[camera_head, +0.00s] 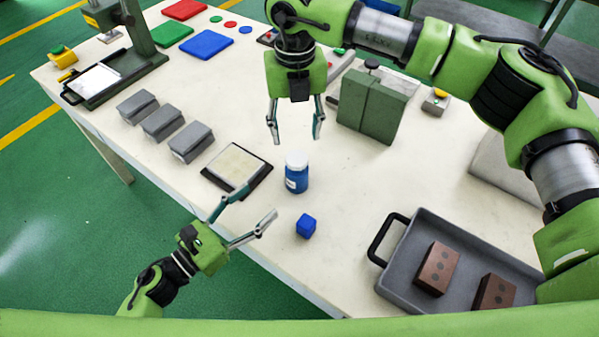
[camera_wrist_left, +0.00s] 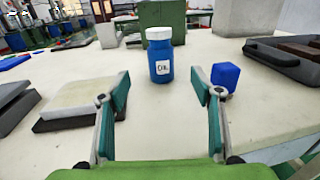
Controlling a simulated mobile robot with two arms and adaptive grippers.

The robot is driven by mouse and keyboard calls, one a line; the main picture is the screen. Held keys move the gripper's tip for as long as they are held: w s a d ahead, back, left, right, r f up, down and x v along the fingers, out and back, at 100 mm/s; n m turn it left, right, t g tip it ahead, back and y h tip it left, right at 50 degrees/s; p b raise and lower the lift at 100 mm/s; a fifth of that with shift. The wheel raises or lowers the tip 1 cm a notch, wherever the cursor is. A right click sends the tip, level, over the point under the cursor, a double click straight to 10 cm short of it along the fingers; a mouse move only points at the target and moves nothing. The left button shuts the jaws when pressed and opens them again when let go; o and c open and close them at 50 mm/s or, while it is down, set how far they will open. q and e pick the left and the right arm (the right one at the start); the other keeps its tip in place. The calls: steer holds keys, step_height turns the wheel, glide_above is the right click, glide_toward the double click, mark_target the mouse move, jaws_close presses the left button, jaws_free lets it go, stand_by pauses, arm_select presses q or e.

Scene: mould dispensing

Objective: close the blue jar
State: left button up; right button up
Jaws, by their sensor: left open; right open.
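The blue jar (camera_head: 296,179) stands upright on the table with a white lid (camera_head: 296,159) on its top. In the left wrist view the jar (camera_wrist_left: 161,62) is ahead, between my open fingers but beyond their tips, and its white lid (camera_wrist_left: 158,33) sits on it; whether it is tight I cannot tell. My left gripper (camera_head: 246,210) is open and empty, low and to the left of the jar. My right gripper (camera_head: 296,128) is open and empty, pointing down above and behind the jar, apart from the lid.
A blue cube (camera_head: 306,226) lies near the jar. A dark-framed pale plate (camera_head: 236,166) is left of it. A grey tray (camera_head: 403,284) with two brown bricks stands at the front right. Several grey blocks (camera_head: 162,124) line the left. A green box (camera_head: 371,105) stands behind.

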mark_target(288, 177)
arm_select(q)
steer(key=shift+d, duration=0.1)
steer(key=x, duration=1.4)
jaws_close()
